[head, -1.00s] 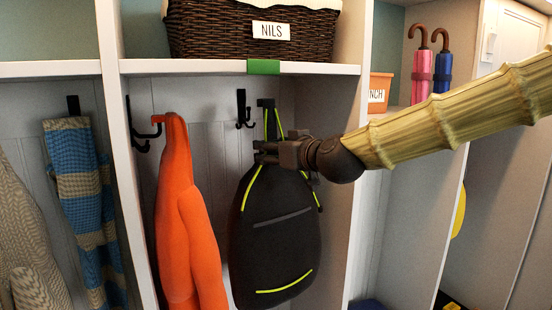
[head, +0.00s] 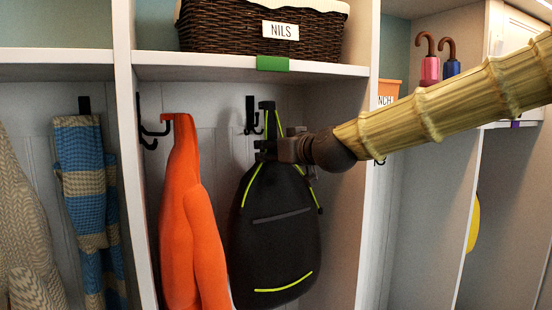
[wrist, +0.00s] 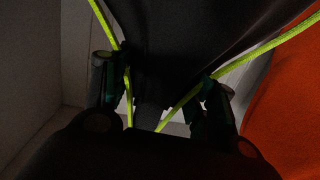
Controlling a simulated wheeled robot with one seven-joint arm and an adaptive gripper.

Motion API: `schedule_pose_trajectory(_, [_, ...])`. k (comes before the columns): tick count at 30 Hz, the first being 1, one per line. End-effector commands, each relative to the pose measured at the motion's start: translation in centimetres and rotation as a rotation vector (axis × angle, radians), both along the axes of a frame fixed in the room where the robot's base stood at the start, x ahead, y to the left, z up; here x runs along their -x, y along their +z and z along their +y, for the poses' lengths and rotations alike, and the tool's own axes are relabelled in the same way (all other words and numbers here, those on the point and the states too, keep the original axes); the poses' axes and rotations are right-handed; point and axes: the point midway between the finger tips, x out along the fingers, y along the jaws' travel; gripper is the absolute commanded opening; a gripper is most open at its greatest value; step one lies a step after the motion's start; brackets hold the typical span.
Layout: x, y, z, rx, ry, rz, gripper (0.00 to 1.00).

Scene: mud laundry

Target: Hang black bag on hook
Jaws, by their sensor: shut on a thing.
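The black bag (head: 275,225) with yellow-green trim hangs upright inside the middle cubby in the head view. My gripper (head: 268,150) is shut on the bag's top, near its loop. The bag's dark cloth and yellow cords also show between my fingers in the wrist view (wrist: 165,45). A black double hook (head: 251,116) is on the back wall, just left of the bag's top. A dark piece (head: 267,105) stands at the top of the bag's cords; I cannot tell whether it is part of the bag or a hook. I cannot tell whether the loop touches a hook.
An orange jacket (head: 187,220) hangs close to the bag's left, by another black hook (head: 147,125). A shelf (head: 200,73) with a green tag and the NILS basket (head: 225,28) is above. The cubby's right wall (head: 343,220) is near the bag.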

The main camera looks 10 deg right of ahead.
Motion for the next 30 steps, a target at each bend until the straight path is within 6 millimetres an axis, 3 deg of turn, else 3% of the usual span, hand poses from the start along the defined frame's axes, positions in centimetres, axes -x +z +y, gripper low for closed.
schedule_pose_trajectory(30, [-5.9, 0.1, 1.2, 0.001, 0.0, 0.0, 0.19])
